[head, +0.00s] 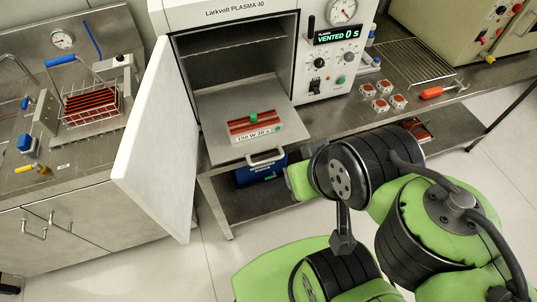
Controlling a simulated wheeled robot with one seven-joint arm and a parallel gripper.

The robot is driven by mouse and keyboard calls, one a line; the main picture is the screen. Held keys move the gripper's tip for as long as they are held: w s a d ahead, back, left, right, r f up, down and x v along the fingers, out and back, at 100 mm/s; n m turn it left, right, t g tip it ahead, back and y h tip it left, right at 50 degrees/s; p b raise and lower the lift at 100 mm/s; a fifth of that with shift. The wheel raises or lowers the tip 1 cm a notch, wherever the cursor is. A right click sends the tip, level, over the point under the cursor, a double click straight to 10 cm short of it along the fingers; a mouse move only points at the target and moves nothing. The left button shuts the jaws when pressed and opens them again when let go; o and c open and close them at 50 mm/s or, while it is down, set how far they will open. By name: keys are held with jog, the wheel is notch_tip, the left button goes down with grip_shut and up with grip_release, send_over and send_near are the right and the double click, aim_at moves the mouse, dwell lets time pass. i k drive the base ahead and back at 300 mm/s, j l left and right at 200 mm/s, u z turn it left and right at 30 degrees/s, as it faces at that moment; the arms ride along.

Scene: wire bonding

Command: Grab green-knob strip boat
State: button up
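The strip boat (254,125) is a pale carrier with reddish-brown strips and a green knob (253,117) standing up at its middle. Its front label reads "150 W 20 s". It sits on the pulled-out metal shelf (222,107) of the plasma cleaner (330,85), whose display reads "VENTED 0 S". The shelf has a handle at its front edge. My green and black arm is in the right foreground, to the right of and nearer than the boat. I cannot make out my gripper's fingers, and nothing of mine touches the boat.
The cleaner's white door (158,140) stands wide open left of the shelf. A wire basket (92,103) of strips is on the left bench. Several small red-topped parts (380,105), an orange-handled tool (440,91) and a wire rack (410,62) lie right of the cleaner.

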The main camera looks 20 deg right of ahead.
aim_at(254, 125)
jog(key=i+l+u, duration=0.15)
jog(key=u, duration=0.3)
jog(key=i+l+u, duration=0.1)
jog(key=u, duration=0.35)
jog(key=l+u, duration=0.55)
jog(key=u, duration=0.3)
jog(key=i+l, duration=0.05)
